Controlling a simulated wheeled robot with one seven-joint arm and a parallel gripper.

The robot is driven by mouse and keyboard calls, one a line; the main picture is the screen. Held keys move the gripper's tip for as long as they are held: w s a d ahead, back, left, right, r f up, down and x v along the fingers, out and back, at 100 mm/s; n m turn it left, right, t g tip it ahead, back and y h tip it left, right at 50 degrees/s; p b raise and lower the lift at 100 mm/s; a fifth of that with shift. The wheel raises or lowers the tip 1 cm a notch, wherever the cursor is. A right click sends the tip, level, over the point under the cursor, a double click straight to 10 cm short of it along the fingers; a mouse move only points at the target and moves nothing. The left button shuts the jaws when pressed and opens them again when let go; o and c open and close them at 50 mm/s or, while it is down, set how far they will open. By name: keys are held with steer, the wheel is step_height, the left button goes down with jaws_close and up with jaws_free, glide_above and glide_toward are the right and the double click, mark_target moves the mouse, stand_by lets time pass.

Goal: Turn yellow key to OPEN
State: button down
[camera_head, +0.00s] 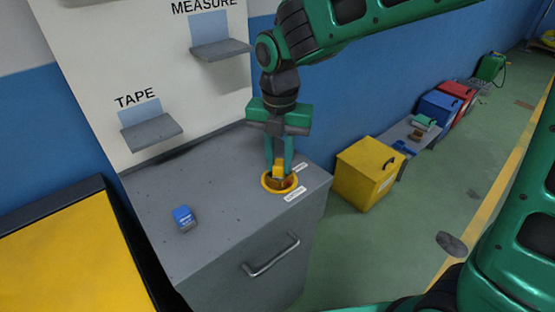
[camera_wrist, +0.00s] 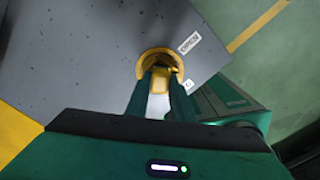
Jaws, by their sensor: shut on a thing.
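The yellow key (camera_head: 279,171) stands in a round yellow-rimmed lock (camera_head: 268,186) on the grey cabinet top. My gripper (camera_head: 279,168) points down over the lock and is shut on the key, one finger on each side. In the wrist view the key (camera_wrist: 159,82) shows between my two fingertips (camera_wrist: 159,84), with the yellow rim (camera_wrist: 158,52) around it. Two small white labels lie beside the lock, one at its front (camera_head: 294,194) and one at its right (camera_head: 300,167). Their words are too small to read surely. The fingers hide part of the key.
A small blue box (camera_head: 184,217) lies on the cabinet top (camera_head: 225,210) left of the lock. The cabinet front has a handle (camera_head: 271,255). A board with TAPE (camera_head: 152,133) and MEASURE (camera_head: 221,48) shelves stands behind. A yellow box (camera_head: 365,175) stands to the right.

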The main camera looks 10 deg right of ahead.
stand_by(0.3)
steer(key=n, duration=0.3)
steer(key=shift+n, duration=0.3)
steer(key=n, duration=0.3)
steer(key=shift+n, duration=0.3)
stand_by(0.5)
steer(key=c, duration=1.5)
jaws_free()
steer(key=shift+o, duration=0.2)
steer(key=shift+r, duration=0.15)
